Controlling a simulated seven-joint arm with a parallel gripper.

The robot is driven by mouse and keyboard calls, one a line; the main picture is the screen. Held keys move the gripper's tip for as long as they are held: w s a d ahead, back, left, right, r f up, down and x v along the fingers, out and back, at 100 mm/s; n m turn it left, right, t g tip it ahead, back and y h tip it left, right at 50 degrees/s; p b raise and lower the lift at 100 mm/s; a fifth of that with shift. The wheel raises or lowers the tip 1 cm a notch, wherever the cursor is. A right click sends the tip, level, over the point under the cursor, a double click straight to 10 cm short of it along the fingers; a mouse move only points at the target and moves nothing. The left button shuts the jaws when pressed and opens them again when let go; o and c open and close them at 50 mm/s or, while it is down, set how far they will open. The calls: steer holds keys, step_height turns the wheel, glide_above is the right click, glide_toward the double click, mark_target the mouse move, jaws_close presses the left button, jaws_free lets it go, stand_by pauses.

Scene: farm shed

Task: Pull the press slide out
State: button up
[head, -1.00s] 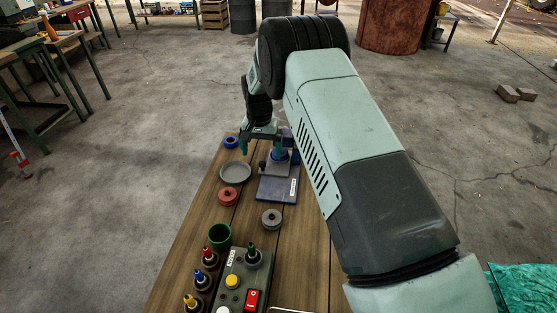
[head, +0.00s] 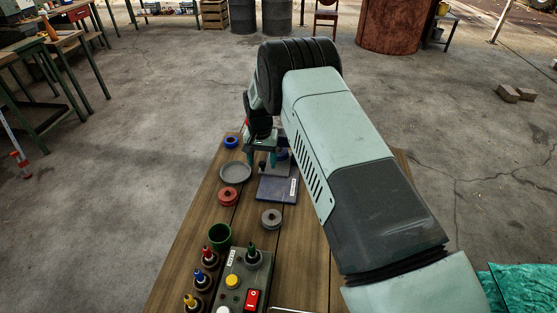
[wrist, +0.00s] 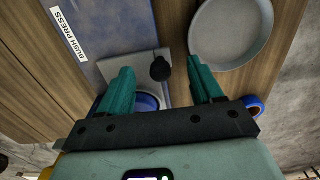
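The bush press (head: 277,189) is a blue plate lettered BUSH PRESS; its plate also shows in the wrist view (wrist: 110,28). A grey slide plate (head: 281,171) with a black knob sits at its far end. In the wrist view the slide (wrist: 128,63) and the knob (wrist: 160,68) are seen from above. A blue round part (wrist: 148,102) shows behind the knob, partly hidden by my gripper. My gripper (wrist: 162,70) is open, its teal fingers on either side of the knob with gaps. In the head view my gripper (head: 262,160) is over the slide.
A grey round dish (head: 235,173) lies close to the left, near one finger. A blue ring (head: 231,142), a red part (head: 228,196) and a grey part (head: 271,218) lie on the wooden table (head: 190,235). A green cup (head: 220,236) and button box (head: 243,280) stand nearer.

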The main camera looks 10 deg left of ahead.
steer(key=c, duration=1)
steer(key=shift+s, duration=4.6)
steer(key=o, duration=1.7)
steer(key=shift+r, duration=4.05)
